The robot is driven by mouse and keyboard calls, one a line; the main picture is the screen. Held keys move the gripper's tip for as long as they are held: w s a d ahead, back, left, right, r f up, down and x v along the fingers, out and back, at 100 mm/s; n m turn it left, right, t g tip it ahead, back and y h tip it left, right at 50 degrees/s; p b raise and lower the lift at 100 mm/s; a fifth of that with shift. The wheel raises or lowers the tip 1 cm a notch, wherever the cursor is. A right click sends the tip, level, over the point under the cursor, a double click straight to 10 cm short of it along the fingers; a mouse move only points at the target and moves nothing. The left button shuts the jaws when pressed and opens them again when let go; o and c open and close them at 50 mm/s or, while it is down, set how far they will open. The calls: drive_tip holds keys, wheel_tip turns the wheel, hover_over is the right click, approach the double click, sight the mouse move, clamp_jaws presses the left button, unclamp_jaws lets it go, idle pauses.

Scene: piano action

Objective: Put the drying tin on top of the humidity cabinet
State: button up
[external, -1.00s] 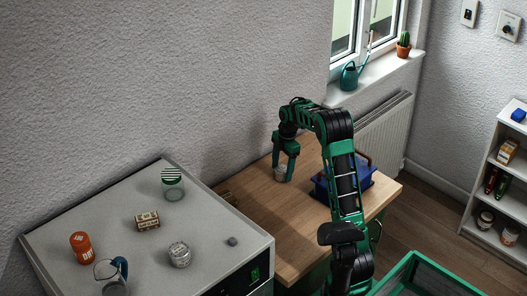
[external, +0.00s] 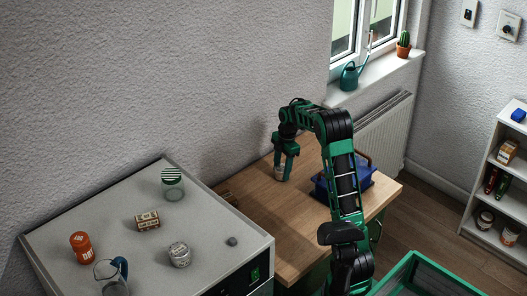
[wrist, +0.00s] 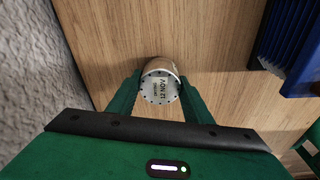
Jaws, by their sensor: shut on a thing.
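The drying tin (wrist: 160,87) is a small round tin with a pale perforated lid and dark lettering. In the wrist view it sits between the fingers of my gripper (wrist: 160,100), which is shut on its sides. In the external view my gripper (external: 285,166) points down over the wooden table, with the tin (external: 279,173) at its fingertips. The tin is at or just above the tabletop; I cannot tell which. The humidity cabinet (external: 225,266) appears to be the grey box with a green-lit panel, left of the table.
A blue crate (external: 378,184) stands right of my gripper.

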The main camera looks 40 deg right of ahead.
sight(281, 168)
drive_tip(key=shift+r, duration=0.5)
wheel_tip(281, 168, up, 3)
drive_tip(key=shift+f, duration=0.2)
drive_tip(key=s+a+r, duration=0.2)
drive_tip(key=a+r, duration=0.5)
drive_tip(key=a, duration=0.4)
drive_tip(key=shift+s+a, duration=0.2)
drive_tip(key=shift+a, duration=0.05)
